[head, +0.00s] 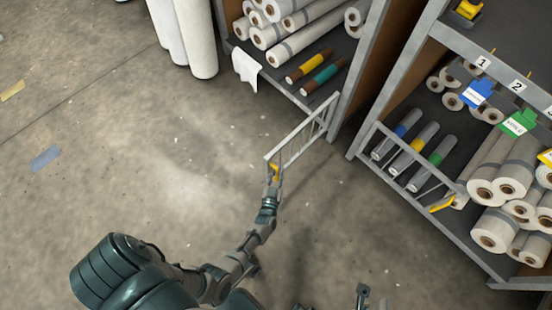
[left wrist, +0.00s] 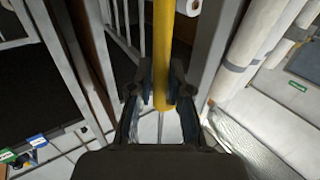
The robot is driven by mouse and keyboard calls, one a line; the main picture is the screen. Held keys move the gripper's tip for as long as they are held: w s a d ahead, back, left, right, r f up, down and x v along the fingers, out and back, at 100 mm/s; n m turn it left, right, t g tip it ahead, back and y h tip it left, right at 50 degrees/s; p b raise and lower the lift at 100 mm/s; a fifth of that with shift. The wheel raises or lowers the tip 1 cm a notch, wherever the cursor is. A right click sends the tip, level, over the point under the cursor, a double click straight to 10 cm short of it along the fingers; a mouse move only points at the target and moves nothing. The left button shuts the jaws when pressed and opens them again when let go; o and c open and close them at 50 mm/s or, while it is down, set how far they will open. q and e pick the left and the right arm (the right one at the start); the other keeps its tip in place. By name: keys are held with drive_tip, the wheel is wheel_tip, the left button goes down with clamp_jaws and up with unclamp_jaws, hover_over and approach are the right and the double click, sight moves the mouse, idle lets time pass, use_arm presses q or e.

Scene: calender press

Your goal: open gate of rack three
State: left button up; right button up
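A grey barred gate (head: 302,137) stands swung out from the front of the left rack (head: 318,100), hinged at its right post. A yellow handle (head: 275,173) is at the gate's free end. My left gripper (head: 273,183) is at this handle. In the left wrist view the yellow handle (left wrist: 163,60) runs between the fingers of my left gripper (left wrist: 161,88), which appear closed on both its sides. A small dark part at the bottom edge of the head view seems to be my right gripper (head: 362,292); its fingers are not clear. No rack number shows on the left rack.
The right rack (head: 352,152) has a closed-looking barred gate with a yellow handle (head: 441,205), several rolls and number labels. White rolls (head: 184,40) stand upright at the back left. A white cloth (head: 246,67) hangs from the left rack.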

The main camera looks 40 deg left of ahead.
use_arm(q)
drive_tip(key=shift+o, duration=1)
drive_tip(key=shift+d, duration=0.1)
drive_tip(key=shift+s, duration=0.25)
drive_tip(key=v, duration=0.7)
